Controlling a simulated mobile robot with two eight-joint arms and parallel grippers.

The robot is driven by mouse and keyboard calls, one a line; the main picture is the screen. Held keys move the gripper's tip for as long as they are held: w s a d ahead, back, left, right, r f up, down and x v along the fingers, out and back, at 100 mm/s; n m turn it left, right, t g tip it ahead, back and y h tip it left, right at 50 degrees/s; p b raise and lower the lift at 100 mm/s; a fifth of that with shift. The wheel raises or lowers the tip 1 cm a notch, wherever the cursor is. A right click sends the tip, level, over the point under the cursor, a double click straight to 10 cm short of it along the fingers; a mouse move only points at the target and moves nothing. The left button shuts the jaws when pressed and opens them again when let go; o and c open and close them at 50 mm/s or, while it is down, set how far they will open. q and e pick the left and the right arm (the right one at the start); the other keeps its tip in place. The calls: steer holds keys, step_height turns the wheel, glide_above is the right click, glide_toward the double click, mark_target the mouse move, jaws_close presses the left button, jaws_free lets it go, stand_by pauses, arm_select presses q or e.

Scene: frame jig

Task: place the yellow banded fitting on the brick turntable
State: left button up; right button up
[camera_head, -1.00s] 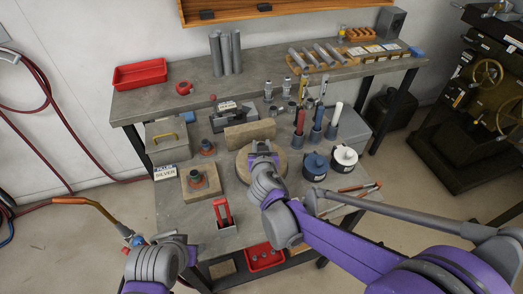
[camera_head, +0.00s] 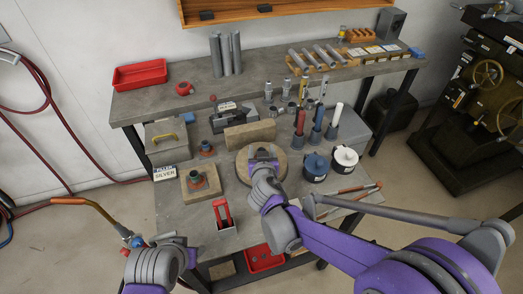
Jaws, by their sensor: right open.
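The brick turntable (camera_head: 243,167) is a round tan disc in the middle of the lower bench. My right gripper (camera_head: 264,155) is open over its middle and hides part of its top. I cannot make out a yellow band on any fitting; the fitting may be hidden by my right gripper. A grey fitting with an orange-red base (camera_head: 196,181) stands on a square tan block left of the turntable. A similar fitting (camera_head: 206,149) stands behind it. My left gripper (camera_head: 172,240) is at the lower left, away from the turntable, and its jaws are unclear.
A tan block (camera_head: 250,131) stands just behind the turntable. Blue (camera_head: 315,168) and white (camera_head: 345,160) pots stand close on its right. A red stand (camera_head: 222,214) is at the front. A torch (camera_head: 95,205) lies left, near my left arm.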

steer(key=a+v, duration=0.1)
steer(key=v, duration=1.1)
steer(key=s+d+f+g+h, duration=0.1)
steer(key=s+d, duration=0.1)
steer(key=d, duration=0.3)
steer(key=s+d+f+m+g+h, duration=0.1)
steer(key=s+d+g, duration=0.1)
steer(key=d, duration=0.3)
steer(key=s+d+f+g, duration=0.1)
steer(key=s+d, duration=0.2)
steer(key=d, duration=0.2)
steer(key=shift+s+d+f+h+p, duration=0.2)
steer(key=shift+s+f+h+p, duration=0.1)
steer(key=shift+s+h+p, duration=0.1)
steer(key=s+d+f+g+y, duration=0.1)
steer(key=s+g, duration=0.1)
steer(key=s, duration=0.3)
steer(key=s+d+f+g+y, duration=0.1)
steer(key=s+f+g, duration=0.1)
steer(key=s, duration=0.3)
steer(key=shift+s+d, duration=0.3)
